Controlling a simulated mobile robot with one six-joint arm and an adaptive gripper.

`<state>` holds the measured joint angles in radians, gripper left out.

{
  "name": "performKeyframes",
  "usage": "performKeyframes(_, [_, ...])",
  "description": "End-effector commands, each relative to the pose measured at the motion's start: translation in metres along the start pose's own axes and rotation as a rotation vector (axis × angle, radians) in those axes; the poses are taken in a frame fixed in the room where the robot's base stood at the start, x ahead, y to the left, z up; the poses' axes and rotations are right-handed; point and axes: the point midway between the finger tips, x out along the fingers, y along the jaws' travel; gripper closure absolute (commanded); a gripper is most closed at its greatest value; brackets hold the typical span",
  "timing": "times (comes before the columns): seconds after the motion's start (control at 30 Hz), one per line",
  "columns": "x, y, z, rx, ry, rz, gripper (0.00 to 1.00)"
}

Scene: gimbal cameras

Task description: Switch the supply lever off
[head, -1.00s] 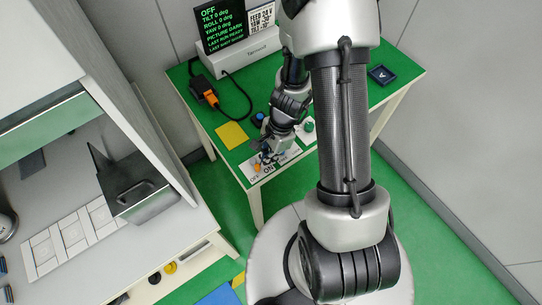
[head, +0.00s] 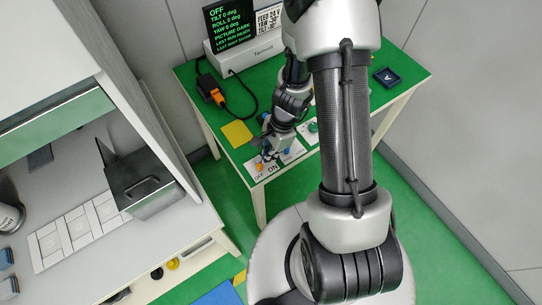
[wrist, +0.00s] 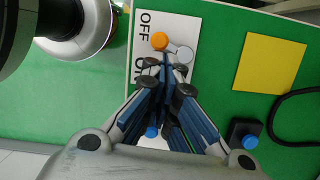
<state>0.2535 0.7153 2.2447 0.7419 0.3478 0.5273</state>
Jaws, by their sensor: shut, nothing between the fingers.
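The supply lever has an orange knob (wrist: 159,41) and a grey pivot end (wrist: 183,54) on a white plate (wrist: 188,25) marked OFF and ON. In the wrist view the knob lies beside the word OFF. My gripper (wrist: 165,66) is shut and empty, with its fingertips close to the lever, on the ON side of the knob. I cannot tell whether they touch it. In the head view my gripper (head: 268,155) is low over the plate (head: 254,164) at the table's front edge. The display (head: 230,32) reads OFF at the top.
A yellow square (wrist: 270,64) lies on the green table. A black box with a blue button (wrist: 249,142) is near my gripper. A cabled device with an orange part (head: 217,97), a white unit (head: 245,54) and a dark tray (head: 387,77) are farther back.

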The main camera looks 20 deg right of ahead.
Motion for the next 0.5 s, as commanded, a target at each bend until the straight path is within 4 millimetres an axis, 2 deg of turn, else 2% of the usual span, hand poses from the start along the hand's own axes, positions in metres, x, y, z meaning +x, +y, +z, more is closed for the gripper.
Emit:
performKeyframes(0.33, [-0.001, -0.001, 0.0, 0.0, 0.0, -0.001, 1.0])
performKeyframes(0.5, [-0.018, -0.003, 0.0, -0.002, 0.0, -0.006, 1.0])
